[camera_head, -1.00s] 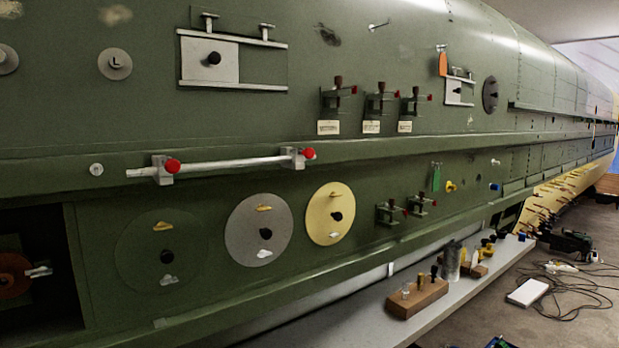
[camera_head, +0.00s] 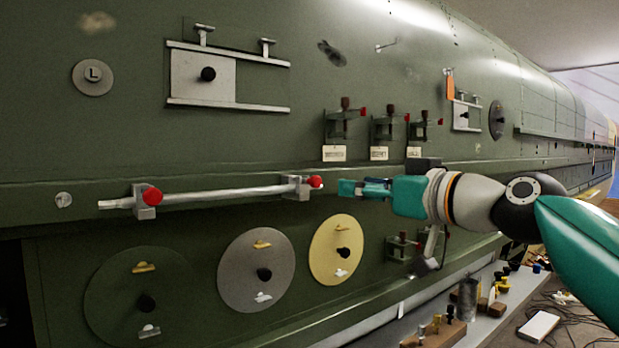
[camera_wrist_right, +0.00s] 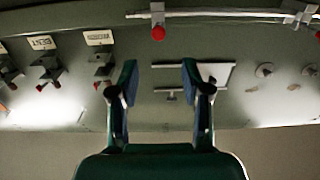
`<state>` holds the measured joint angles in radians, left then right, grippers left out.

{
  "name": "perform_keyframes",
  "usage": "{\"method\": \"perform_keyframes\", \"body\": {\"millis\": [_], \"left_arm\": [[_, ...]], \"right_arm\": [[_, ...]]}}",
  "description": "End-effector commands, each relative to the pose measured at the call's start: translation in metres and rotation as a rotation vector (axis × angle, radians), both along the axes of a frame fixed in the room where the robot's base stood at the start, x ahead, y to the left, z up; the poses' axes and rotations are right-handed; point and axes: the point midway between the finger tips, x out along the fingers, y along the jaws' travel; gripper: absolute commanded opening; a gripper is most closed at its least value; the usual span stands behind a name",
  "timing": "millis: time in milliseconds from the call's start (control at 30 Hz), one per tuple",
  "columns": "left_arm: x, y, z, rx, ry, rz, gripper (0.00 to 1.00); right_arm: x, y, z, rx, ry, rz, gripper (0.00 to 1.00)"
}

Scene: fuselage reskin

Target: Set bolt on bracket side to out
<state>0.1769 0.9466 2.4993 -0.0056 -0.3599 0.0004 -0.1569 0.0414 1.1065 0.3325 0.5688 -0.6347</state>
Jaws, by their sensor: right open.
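A long silver rod (camera_head: 222,195), seemingly the bolt, runs level along the green wall through two grey brackets, a left one (camera_head: 146,203) and a right one (camera_head: 297,188). Each bracket has a red knob, on the left (camera_head: 152,195) and on the right (camera_head: 315,182). My right gripper (camera_head: 345,188) is open and empty, just right of the right red knob, apart from it as far as I can tell. In the right wrist view the open fingers (camera_wrist_right: 160,68) point at the wall, with the rod (camera_wrist_right: 225,13) and a red knob (camera_wrist_right: 158,33) above them. My left gripper is not in view.
Above the rod is a plate between two rails (camera_head: 203,79). Several labelled toggle clamps (camera_head: 388,125) sit above my right arm. Round discs (camera_head: 257,270) lie below the rod. A ledge (camera_head: 470,325) with small items runs at lower right.

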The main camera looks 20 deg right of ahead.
Motion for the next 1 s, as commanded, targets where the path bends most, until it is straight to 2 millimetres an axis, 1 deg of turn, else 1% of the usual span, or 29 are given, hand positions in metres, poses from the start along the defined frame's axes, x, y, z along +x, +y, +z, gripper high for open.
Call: {"method": "perform_keyframes", "body": {"millis": [33,300,500,700,1000], "left_arm": [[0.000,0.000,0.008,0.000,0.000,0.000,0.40],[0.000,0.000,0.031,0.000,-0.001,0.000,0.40],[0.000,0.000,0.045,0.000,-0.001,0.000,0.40],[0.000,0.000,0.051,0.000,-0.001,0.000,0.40],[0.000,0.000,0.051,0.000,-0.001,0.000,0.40]], "right_arm": [[0.011,0.003,0.002,0.000,0.003,-0.001,0.48],[0.066,0.022,0.003,0.000,0.004,-0.005,0.48],[0.097,0.033,0.003,0.000,0.002,-0.006,0.48],[0.112,0.038,0.001,0.000,0.001,-0.006,0.48],[0.114,0.038,-0.001,0.000,0.000,-0.008,0.48]]}}
